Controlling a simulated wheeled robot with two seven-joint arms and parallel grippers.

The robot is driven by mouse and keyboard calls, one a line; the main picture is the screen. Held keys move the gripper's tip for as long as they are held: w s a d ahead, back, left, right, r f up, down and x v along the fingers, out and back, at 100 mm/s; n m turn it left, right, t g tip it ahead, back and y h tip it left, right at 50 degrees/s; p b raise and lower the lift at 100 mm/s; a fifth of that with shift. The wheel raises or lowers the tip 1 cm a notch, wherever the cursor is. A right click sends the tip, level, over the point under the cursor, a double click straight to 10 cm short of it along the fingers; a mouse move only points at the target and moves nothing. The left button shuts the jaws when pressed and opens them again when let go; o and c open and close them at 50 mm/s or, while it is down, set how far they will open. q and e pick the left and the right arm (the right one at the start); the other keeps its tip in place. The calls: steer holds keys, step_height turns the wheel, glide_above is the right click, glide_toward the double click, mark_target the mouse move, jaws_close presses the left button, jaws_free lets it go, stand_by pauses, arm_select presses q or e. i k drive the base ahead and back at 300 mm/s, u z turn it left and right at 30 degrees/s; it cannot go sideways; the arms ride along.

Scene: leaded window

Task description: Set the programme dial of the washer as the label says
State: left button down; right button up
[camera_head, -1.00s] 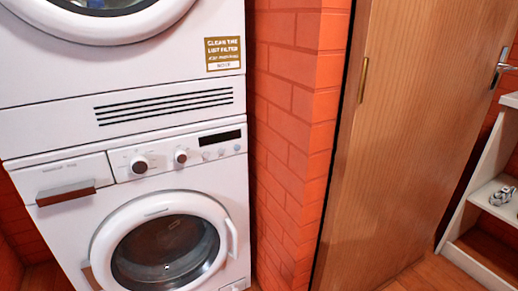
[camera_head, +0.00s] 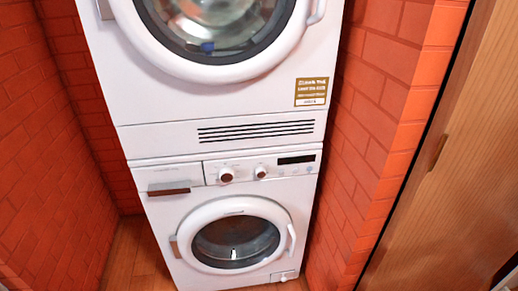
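The washer (camera_head: 163,238) is the lower white machine of a stacked pair, with a round glass door (camera_head: 235,243) that looks shut. Its control panel holds a larger dial (camera_head: 226,175) with a brown face on the left, a smaller dial (camera_head: 261,172) beside it, and a dark display (camera_head: 296,160). The marks around the dials are too small to read. A gold and white label (camera_head: 311,91) is stuck on the lower right of the upper machine; its small print is not clear here. Neither of my grippers is in view.
The upper machine (camera_head: 140,110) with a round door stands on the washer. Orange brick walls (camera_head: 45,170) close in on the left and right. A wooden door (camera_head: 450,200) is at the far right. Some wooden floor (camera_head: 122,255) shows at the lower left.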

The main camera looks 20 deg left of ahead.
mark_target(226, 174)
steer(key=u, duration=2.2)
steer(key=i, duration=0.7)
steer(key=z, duration=1.3)
